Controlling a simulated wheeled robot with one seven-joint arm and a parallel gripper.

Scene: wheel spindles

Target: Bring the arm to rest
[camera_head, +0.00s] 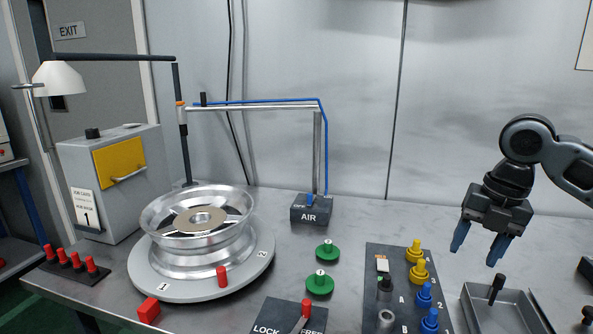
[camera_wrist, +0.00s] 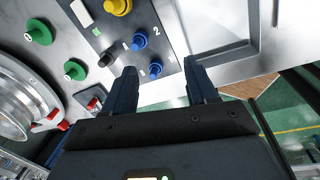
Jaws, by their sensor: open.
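My gripper (camera_head: 477,249) is at the right of the head view, above the table and the grey tray. Its two blue fingers point down, apart from each other, with nothing between them. My arm comes in from the right edge. In the wrist view my gripper (camera_wrist: 165,88) shows both fingers spread and empty, with the table edge and green floor beyond them. It touches nothing that I can see.
A metal wheel (camera_head: 197,231) sits on a round turntable (camera_head: 180,291) at the left. A panel (camera_head: 392,262) with yellow and blue knobs stands beside the grey tray (camera_head: 480,311). Green knobs, an AIR box (camera_head: 310,211) and a LOCK/FREE lever (camera_head: 304,311) are nearer the middle.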

